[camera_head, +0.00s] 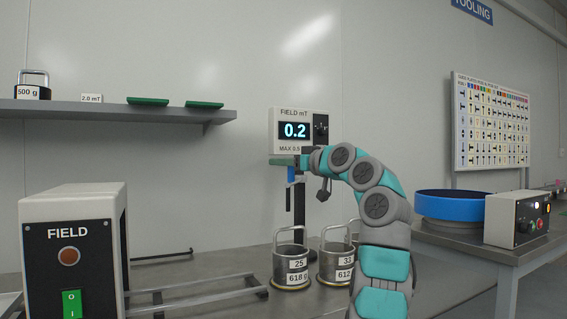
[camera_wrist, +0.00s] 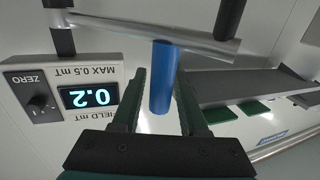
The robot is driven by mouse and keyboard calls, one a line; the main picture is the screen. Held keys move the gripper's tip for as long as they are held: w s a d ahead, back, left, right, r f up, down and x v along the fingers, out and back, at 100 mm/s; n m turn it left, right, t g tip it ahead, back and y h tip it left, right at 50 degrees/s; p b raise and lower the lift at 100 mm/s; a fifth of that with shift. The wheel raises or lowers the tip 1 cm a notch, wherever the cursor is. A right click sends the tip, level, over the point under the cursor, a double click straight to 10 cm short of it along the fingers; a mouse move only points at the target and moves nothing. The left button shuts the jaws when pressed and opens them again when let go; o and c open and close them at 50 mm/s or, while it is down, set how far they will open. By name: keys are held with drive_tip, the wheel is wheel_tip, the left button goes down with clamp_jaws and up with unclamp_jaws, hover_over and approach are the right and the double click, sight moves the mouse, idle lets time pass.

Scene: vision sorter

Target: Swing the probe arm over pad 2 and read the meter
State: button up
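The meter (camera_head: 292,130) is a white wall box labelled FIELD mT, MAX 0.5 mT, and reads 0.2; it shows upside down in the wrist view (camera_wrist: 88,96). The probe arm's grey rod (camera_wrist: 130,32) crosses the top of the wrist view, and a blue grip (camera_wrist: 162,80) hangs from it. My gripper (camera_wrist: 160,82) is open, its green fingers on either side of the blue grip, with a gap visible on the left. In the head view, my gripper (camera_head: 284,161) is below the meter, at the blue grip (camera_head: 291,174). I cannot make out a pad marked 2.
Handled metal canisters labelled 25, 618 g (camera_head: 291,262) and 33 (camera_head: 336,250) stand on the bench, the second partly behind my arm. A FIELD switch box (camera_head: 70,250) stands front left beside metal rails (camera_head: 200,294). A wall shelf (camera_head: 120,110) is above.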

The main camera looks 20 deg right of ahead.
clamp_jaws()
idle(1.1)
